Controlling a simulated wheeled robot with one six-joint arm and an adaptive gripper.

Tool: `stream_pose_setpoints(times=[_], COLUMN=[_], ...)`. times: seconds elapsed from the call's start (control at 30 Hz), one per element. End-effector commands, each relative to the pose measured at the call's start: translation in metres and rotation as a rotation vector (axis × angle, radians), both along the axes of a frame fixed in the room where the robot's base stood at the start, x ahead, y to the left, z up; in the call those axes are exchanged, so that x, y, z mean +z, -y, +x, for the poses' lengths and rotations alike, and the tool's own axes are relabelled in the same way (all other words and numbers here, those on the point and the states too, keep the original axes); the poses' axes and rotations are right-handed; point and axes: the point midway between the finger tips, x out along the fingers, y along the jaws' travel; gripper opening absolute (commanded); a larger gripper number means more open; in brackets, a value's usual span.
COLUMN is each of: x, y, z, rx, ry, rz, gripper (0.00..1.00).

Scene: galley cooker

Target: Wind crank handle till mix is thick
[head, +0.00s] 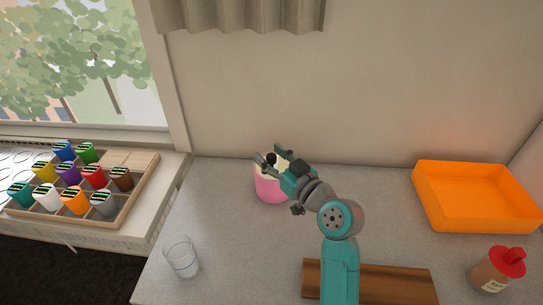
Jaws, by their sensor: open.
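A pink pot (268,186) stands on the grey counter near the wall, with a pale inside showing at its rim. A small dark knob (271,159) shows above the pot, between my gripper's fingers; it looks like the crank handle's top. My gripper (273,157) is open over the pot, with one finger on each side of the knob. I cannot tell whether a finger touches it. The gripper and my arm hide the pot's right side, and the mix inside cannot be made out.
A clear glass (181,257) stands at the counter's front left. A brown board (393,284) lies at the front, partly behind my arm. An orange tray (476,197) and a red-capped bottle (497,270) are at right. A wooden rack (133,193) of coloured pots is by the window.

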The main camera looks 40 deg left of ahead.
Motion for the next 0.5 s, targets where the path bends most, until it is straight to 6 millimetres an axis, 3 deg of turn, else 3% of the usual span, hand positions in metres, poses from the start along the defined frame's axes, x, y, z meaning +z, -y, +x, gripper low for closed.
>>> stream_pose_setpoints(times=[0.23,0.43,0.5], x=[-0.0002,-0.0003,-0.0003], y=[-0.0004,-0.0003,-0.0003], z=[0.0,0.0001,0.0001], rx=[0.0,0.0,0.0], ry=[0.0,0.0,0.0], rz=[0.0,0.0,-0.001], gripper=[0.49,0.0,0.0])
